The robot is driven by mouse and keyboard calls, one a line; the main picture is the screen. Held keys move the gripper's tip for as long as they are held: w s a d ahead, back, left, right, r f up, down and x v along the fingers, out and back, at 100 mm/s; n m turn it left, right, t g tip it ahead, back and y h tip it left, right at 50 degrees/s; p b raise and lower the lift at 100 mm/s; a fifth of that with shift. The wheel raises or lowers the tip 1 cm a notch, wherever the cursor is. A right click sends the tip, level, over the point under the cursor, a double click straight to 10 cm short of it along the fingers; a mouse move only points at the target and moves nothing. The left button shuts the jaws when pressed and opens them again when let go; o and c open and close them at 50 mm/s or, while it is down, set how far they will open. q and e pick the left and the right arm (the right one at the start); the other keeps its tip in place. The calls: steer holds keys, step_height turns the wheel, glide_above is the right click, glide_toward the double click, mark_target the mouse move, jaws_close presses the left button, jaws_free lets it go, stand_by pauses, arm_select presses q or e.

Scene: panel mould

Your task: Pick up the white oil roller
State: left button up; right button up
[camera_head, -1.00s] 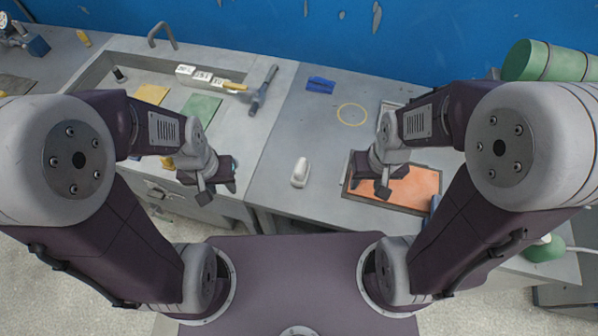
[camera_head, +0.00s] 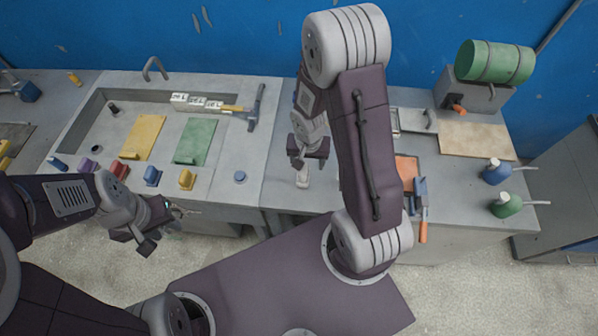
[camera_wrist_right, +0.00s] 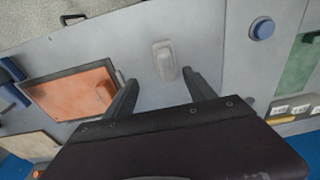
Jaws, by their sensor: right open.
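The white oil roller (camera_head: 303,177) lies on the grey bench in the head view, partly hidden under my right gripper (camera_head: 308,160). In the right wrist view the white roller (camera_wrist_right: 165,60) lies just beyond the fingertips, roughly in line with the gap between them. My right gripper (camera_wrist_right: 161,80) is open, with nothing between its fingers. My left gripper (camera_head: 148,232) hangs in front of the bench at the left, away from the roller; its jaw opening is unclear.
A round blue object (camera_wrist_right: 262,28) sits on the bench beside the roller. An orange panel in a frame (camera_wrist_right: 75,95) lies on the roller's other side. A sink area with yellow (camera_head: 143,136) and green (camera_head: 195,142) sheets is at the left. Bench around the roller is clear.

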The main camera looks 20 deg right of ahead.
mark_target(304, 170)
steer(key=f, duration=0.1)
steer(key=f+b, duration=0.1)
steer(key=f, duration=0.1)
steer(key=shift+w+a+f, duration=0.1)
steer(key=shift+a+f, duration=0.05)
steer(key=shift+a, duration=0.1)
steer(key=shift+w+a+f+b, duration=0.1)
steer(key=shift+a+f+b, duration=0.05)
steer(key=shift+a+b, duration=0.15)
steer(key=f+b, duration=0.1)
steer(key=f, duration=0.2)
steer(key=f+b, duration=0.1)
steer(key=shift+w+d+f+b, duration=0.2)
steer(key=shift+w+d+b, duration=0.1)
steer(key=shift+w, duration=0.05)
steer(key=shift+w+f+b, duration=0.1)
steer(key=shift+f+b, duration=0.2)
steer(key=shift+f, duration=0.1)
steer(key=shift+w, duration=0.1)
arm_select(q)
steer(key=f, duration=0.2)
steer(key=a+f, duration=0.1)
steer(key=f, duration=0.2)
steer(key=shift+f, duration=0.15)
arm_select(e)
steer(key=shift+a, duration=0.1)
steer(key=c, duration=0.9)
jaws_close()
